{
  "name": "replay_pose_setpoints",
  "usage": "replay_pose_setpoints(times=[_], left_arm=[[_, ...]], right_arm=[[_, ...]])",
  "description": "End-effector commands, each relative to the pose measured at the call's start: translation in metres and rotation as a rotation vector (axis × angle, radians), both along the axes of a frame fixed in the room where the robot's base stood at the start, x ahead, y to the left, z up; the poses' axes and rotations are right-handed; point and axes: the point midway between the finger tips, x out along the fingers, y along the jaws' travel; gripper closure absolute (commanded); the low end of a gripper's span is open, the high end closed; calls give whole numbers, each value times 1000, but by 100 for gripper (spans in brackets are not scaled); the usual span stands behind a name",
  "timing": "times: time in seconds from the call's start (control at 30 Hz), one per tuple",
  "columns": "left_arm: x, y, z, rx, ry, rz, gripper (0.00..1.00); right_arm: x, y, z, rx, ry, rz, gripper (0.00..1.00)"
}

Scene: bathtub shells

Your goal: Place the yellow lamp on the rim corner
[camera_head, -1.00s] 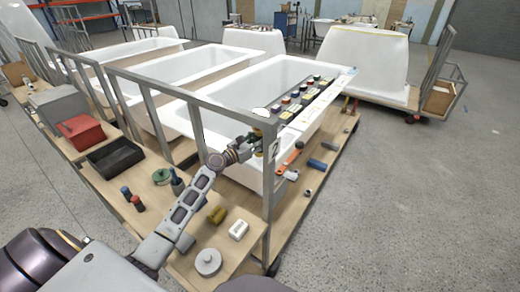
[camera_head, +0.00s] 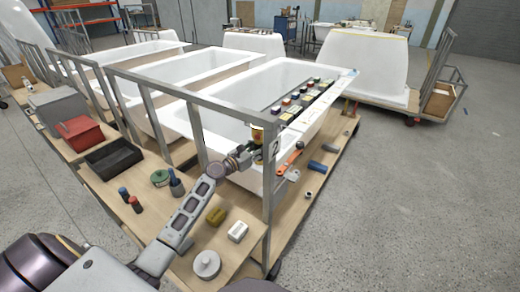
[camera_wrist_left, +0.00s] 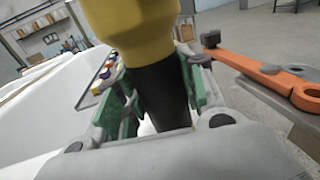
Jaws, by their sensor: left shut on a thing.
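The yellow lamp (camera_head: 257,134) is in my left gripper (camera_head: 257,152), near the close corner of the nearest white bathtub shell (camera_head: 285,72). In the left wrist view the lamp has a yellow upper part (camera_wrist_left: 135,25) and a dark lower part. The green-padded fingers of the left gripper (camera_wrist_left: 160,95) are shut around the dark part. The lamp looks roughly upright in the head view. The rim corner is largely hidden behind the gripper and the grey rack post. I cannot tell whether the lamp touches the rim. My right gripper is not in view.
A dark strip of small coloured items (camera_head: 300,97) lies across the tub.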

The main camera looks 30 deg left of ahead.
Motion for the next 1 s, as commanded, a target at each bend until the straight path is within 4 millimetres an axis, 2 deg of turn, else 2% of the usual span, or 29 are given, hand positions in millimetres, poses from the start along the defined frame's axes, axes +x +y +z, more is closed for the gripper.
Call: replay_pose_setpoints(times=[0.3,0.33,0.5,1.0], left_arm=[[0,0,-2,0,-1,0,90],[0,0,-3,0,0,0,60],[0,0,-2,0,0,0,40],[-1,0,1,1,1,0,40]], right_arm=[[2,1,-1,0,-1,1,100],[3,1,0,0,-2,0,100],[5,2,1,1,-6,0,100],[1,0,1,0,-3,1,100]])
